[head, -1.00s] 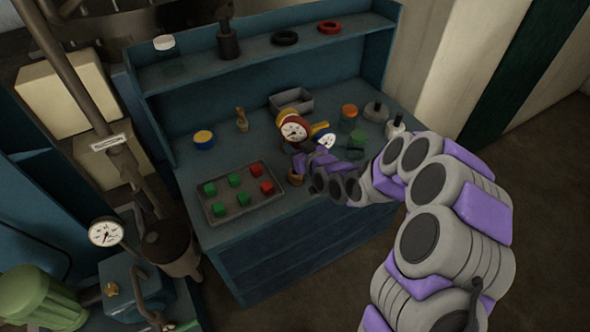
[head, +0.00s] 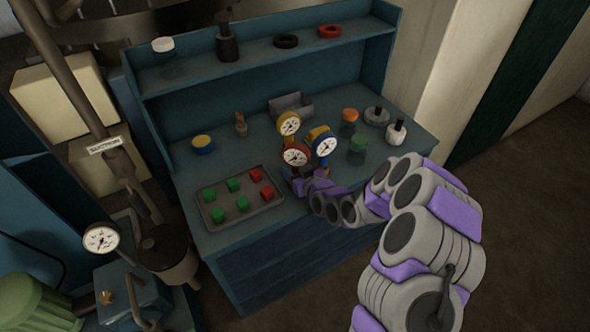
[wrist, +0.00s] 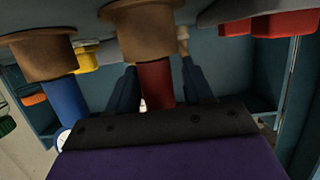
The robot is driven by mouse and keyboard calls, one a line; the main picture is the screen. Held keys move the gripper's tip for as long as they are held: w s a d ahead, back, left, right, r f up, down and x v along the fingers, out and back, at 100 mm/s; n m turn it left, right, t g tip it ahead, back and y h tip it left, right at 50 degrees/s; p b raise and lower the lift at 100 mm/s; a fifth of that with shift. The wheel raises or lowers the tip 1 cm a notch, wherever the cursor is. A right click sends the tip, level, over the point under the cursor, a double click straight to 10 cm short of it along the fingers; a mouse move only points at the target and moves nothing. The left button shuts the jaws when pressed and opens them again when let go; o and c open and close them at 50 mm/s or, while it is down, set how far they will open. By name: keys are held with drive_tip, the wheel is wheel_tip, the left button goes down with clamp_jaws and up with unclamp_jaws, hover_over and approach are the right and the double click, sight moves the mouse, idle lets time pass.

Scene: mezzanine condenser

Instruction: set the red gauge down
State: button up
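The red gauge (head: 296,155) stands upright over the bench's front part, its white dial up. In the wrist view, which looks upside down, its red stem (wrist: 154,80) lies between my gripper's two dark fingers, and its brass base (wrist: 140,14) is cut off by the top edge. My gripper (head: 303,180) is low at the bench front. A gap shows beside the stem, so the fingers look open around it. Whether the base bears fully on the bench is hidden. The yellow gauge (head: 289,124) stands just behind, the blue gauge (head: 324,145) just right.
A tray (head: 215,225) of green and red cubes lies left of my gripper. An orange-topped jar (head: 350,115), a green jar (head: 358,143) and a white-bodied item (head: 396,132) stand to the right. A grey bin (head: 291,104) is behind. The bench (head: 225,160) has free room left of the yellow gauge.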

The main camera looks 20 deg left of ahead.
drive_tip(key=shift+o, duration=0.6)
drive_tip(key=shift+d, duration=0.1)
drive_tip(key=shift+o, duration=0.2)
drive_tip(key=shift+d+r, duration=0.15)
drive_tip(key=shift+d, duration=0.1)
drive_tip(key=shift+d, duration=0.1)
drive_tip(key=p+v, duration=0.2)
drive_tip(key=v, duration=0.9)
drive_tip(key=shift+s+d+r, duration=0.2)
drive_tip(key=shift+s, duration=0.1)
